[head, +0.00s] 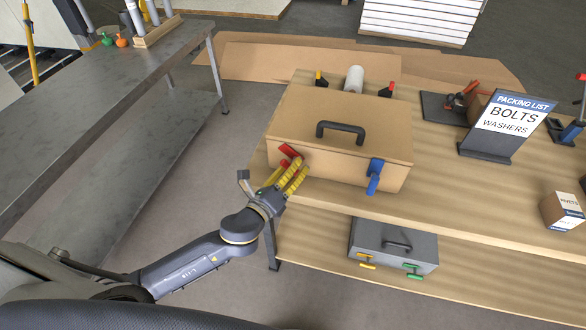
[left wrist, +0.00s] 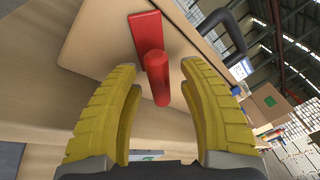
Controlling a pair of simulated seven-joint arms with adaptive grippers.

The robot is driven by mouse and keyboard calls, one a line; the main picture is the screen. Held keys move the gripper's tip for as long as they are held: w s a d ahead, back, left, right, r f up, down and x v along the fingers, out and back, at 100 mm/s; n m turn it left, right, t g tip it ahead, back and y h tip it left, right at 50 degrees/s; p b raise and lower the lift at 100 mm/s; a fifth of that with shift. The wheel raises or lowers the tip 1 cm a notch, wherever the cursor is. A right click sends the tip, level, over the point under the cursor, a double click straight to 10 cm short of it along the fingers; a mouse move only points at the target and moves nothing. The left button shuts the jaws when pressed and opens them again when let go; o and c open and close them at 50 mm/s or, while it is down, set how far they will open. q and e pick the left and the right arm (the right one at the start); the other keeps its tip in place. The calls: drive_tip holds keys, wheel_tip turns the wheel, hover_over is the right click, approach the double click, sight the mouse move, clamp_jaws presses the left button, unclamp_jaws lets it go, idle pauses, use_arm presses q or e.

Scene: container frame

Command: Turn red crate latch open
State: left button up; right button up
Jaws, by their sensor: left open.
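The tan crate (head: 340,133) stands on a wooden table and has a black handle on its lid. The red latch (head: 289,151) is at the left of the crate's front face; it also shows in the left wrist view (left wrist: 150,52) as a red plate with a round knob. My left gripper (head: 298,172), with yellow ridged fingers, is just in front of the latch. In the left wrist view its fingers (left wrist: 164,82) are spread, with the knob's end between their tips. I cannot tell whether they touch it. My right gripper is not in view.
A blue latch (head: 374,175) is at the right of the crate's front. A grey case (head: 393,246) sits on the shelf below. A packing list sign (head: 508,122) and a rivets box (head: 562,211) stand to the right. A metal workbench (head: 95,82) is at left.

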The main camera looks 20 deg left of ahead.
use_arm(q)
drive_tip(key=shift+c, duration=0.4)
clamp_jaws()
drive_tip(key=shift+n, duration=0.4)
drive_tip(key=n+t, duration=0.1)
drive_tip(key=n, duration=0.2)
drive_tip(key=shift+n, duration=0.4)
drive_tip(key=shift+r+n+t, duration=0.1)
drive_tip(key=shift+n+t, duration=0.5)
drive_tip(key=shift+n, duration=1.1)
drive_tip(key=shift+n+y, duration=0.3)
drive_tip(key=shift+y, duration=0.1)
